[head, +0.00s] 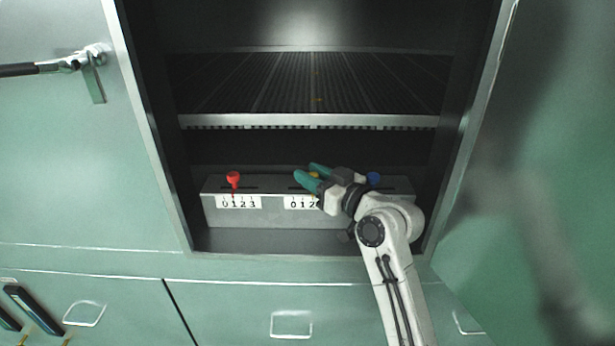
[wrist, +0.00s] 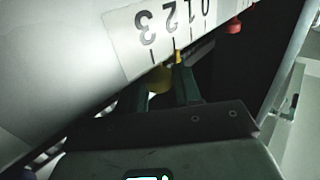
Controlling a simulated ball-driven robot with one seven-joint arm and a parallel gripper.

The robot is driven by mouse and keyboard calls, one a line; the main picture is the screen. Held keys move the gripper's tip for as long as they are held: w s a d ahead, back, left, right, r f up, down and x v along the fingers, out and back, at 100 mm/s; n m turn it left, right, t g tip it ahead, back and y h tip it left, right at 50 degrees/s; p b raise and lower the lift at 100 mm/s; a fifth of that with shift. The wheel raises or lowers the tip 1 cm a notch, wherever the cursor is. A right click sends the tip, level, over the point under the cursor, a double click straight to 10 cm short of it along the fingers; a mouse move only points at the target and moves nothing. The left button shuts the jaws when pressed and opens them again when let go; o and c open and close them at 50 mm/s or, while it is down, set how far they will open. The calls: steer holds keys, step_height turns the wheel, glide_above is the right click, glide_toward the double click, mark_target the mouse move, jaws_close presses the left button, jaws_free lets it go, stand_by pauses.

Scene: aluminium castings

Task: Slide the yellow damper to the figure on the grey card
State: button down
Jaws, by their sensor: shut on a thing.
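The yellow damper knob (head: 314,174) shows in the head view, partly hidden by my gripper (head: 311,174). In the wrist view my gripper's two green fingers (wrist: 165,90) are shut on the yellow knob (wrist: 160,78), one on each side. A thin yellow pointer (wrist: 178,56) lies at the edge of the white number scale (wrist: 155,35), which appears upside down. The pointer appears close to the mark for 2. In the head view my wrist hides the right part of this scale (head: 299,203). I cannot see a grey card in either view.
The grey metal box (head: 260,216) stands in an open cabinet below a grated shelf (head: 310,121). A red knob (head: 233,177) with its own 0-to-3 scale (head: 240,202) is at left. A blue knob (head: 373,178) is at right, beside my wrist. Cabinet walls close both sides.

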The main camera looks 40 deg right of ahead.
steer(key=c, duration=0.9)
jaws_free()
steer(key=shift+c, duration=0.2)
steer(key=s+d, duration=0.1)
steer(key=s, duration=0.9)
steer(key=shift+s+d+b, duration=0.35)
steer(key=shift+b, duration=0.1)
